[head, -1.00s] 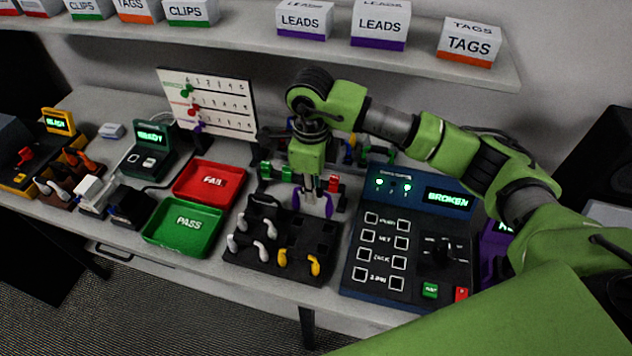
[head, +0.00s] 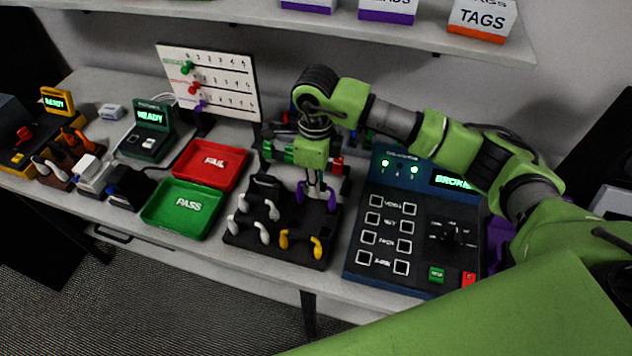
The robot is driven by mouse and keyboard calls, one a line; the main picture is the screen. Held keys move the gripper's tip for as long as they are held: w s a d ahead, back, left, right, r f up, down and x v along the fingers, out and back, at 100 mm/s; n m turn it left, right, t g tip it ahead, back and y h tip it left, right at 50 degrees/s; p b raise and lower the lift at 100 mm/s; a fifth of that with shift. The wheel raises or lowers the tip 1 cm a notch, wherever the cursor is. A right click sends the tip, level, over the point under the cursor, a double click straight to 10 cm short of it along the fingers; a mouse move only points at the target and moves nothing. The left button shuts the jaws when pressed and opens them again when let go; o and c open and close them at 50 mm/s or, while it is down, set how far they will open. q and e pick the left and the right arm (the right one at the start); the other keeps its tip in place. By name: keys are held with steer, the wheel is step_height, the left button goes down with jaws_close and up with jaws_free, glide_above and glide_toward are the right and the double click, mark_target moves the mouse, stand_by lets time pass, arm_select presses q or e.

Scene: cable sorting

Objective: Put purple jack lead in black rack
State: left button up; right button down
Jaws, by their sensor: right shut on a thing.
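The gripper points down and is shut on the lead, over the back right part of the black rack (head: 270,245). Whether the lead's ends touch the rack or sit in its holes, I cannot tell. The rack also holds white leads (head: 262,207) at the left and middle, and a yellow lead (head: 301,242) at the front right. My left gripper is not in view.
A blue tester (head: 385,285) reading BROKEN stands right of the rack. The green PASS tray (head: 182,209) and red FAIL tray (head: 210,165) lie to its left. Another rack with green and red plugs (head: 278,152) stands behind, and a white tally board (head: 208,85) is at the back.

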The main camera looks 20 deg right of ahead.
steer(key=shift+b, duration=0.55)
stand_by(1.0)
steer(key=shift+f+b, duration=0.9)
steer(key=shift+b, duration=0.6)
stand_by(0.9)
steer(key=c, duration=1.4)
jaws_free()
steer(key=shift+c, duration=0.2)
steer(key=shift+r+p, duration=2)
steer(key=shift+r, duration=2.05)
steer(key=shift+s+f, duration=0.1)
